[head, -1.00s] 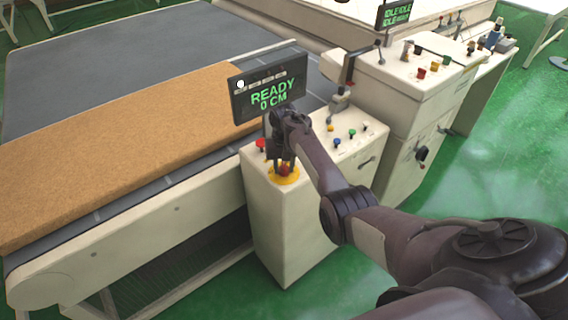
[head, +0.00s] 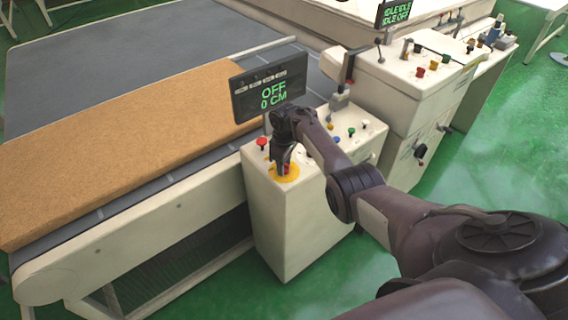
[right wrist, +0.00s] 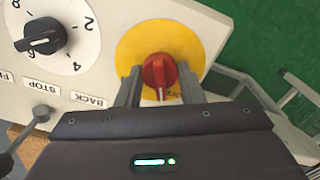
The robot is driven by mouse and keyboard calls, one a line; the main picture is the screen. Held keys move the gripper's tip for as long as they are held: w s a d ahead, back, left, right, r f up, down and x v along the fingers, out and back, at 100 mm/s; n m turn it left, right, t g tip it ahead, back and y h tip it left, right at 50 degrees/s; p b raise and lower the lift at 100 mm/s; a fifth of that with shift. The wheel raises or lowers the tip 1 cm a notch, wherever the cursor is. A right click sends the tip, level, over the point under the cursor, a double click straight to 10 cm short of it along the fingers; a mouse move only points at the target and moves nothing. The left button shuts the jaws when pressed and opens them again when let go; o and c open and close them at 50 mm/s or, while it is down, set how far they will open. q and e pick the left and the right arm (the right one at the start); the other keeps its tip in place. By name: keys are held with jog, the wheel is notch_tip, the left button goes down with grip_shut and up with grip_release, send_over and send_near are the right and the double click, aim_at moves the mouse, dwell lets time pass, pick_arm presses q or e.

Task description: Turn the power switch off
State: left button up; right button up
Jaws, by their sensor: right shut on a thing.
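The power switch is a red rotary knob (right wrist: 158,70) on a round yellow plate (right wrist: 146,38) in the right wrist view. A white mark on the knob points toward the bottom of that view. My right gripper (right wrist: 160,78) is shut on the knob, one finger at each side. In the head view the right gripper (head: 284,163) comes down onto the yellow plate (head: 288,179) at the near corner of the cream control box and mostly hides the knob. The display (head: 270,92) above reads "OFF 0 CM". My left gripper is not in view.
A black dial (right wrist: 40,36) sits beside the switch, with STOP and BACK labels near it. A red button (head: 262,142) and several coloured buttons are on the box top. A brown mattress (head: 130,140) lies on the grey conveyor at left. A taller cream console (head: 410,95) stands behind.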

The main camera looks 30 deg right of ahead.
jog(key=shift+r+n, duration=0.1)
jog(key=shift+n, duration=1.8)
jog(key=o, duration=1)
notch_tip(320, 180, up, 8)
jog(key=shift+f+p, duration=0.1)
jog(key=shift+p, duration=0.2)
